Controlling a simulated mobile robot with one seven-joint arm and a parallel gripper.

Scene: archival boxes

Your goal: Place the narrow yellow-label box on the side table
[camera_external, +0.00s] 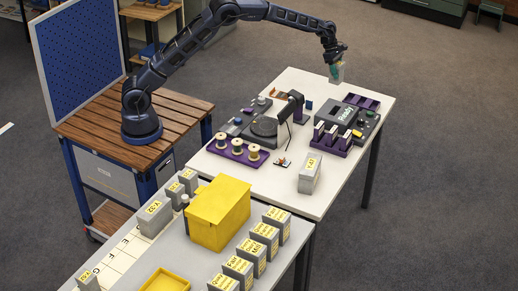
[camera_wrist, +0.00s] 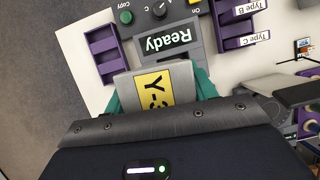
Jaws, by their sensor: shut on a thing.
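My gripper (camera_external: 335,67) is shut on a small grey box (camera_external: 338,76) and holds it in the air over the far right end of the white table (camera_external: 345,192). In the wrist view the held box (camera_wrist: 128,87) has a yellow label starting "Y-3"; the rest of the label is hidden. The teal fingers of my gripper (camera_wrist: 160,95) are on both sides of it. Another grey box with a yellow label (camera_external: 309,175) stands on the white table near its front right. I cannot tell from the pictures which table is called the side table.
Below the held box are a device reading "Ready" (camera_external: 345,113) and purple trays (camera_external: 331,141). A purple spool rack (camera_external: 238,152) and a black lamp-like arm (camera_external: 291,106) stand left. The grey table (camera_external: 205,262) in front carries a yellow bin (camera_external: 218,212) and several labelled boxes.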

